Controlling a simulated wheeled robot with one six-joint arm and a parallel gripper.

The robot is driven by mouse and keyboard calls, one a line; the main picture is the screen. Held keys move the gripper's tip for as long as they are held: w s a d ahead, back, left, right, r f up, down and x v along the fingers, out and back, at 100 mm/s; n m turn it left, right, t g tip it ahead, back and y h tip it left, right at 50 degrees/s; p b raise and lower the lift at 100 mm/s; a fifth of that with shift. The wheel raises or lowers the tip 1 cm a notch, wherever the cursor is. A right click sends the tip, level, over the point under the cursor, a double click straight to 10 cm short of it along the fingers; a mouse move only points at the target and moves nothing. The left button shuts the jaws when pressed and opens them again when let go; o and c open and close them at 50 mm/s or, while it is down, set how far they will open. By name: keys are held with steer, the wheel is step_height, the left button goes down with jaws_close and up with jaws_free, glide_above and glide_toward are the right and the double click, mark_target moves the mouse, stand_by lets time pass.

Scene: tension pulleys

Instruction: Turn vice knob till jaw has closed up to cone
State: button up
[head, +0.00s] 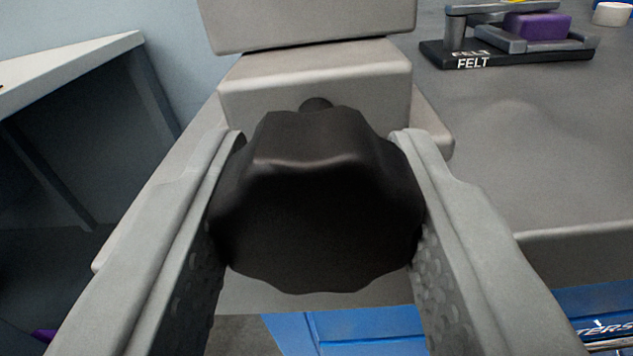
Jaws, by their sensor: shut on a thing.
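The vice knob (318,190) is a large black lobed knob in the middle of the head view. My gripper (318,205) is shut on it, with one grey finger against its left side and one against its right. Behind the knob is the grey vice (315,75), with a short dark shaft showing just above the knob's top. A grey block (310,22) sits above the vice body at the top edge of the view. The cone is not visible, and the gap between jaw and cone is hidden.
The vice stands at the edge of a grey bench (540,150). A black stand marked FELT (510,50) with a purple block (537,25) lies at the back right. A white-topped table (70,65) is at left. Something blue (350,330) shows below.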

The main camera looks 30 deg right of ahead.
steer(key=shift+m, duration=2.3)
steer(key=o, duration=1)
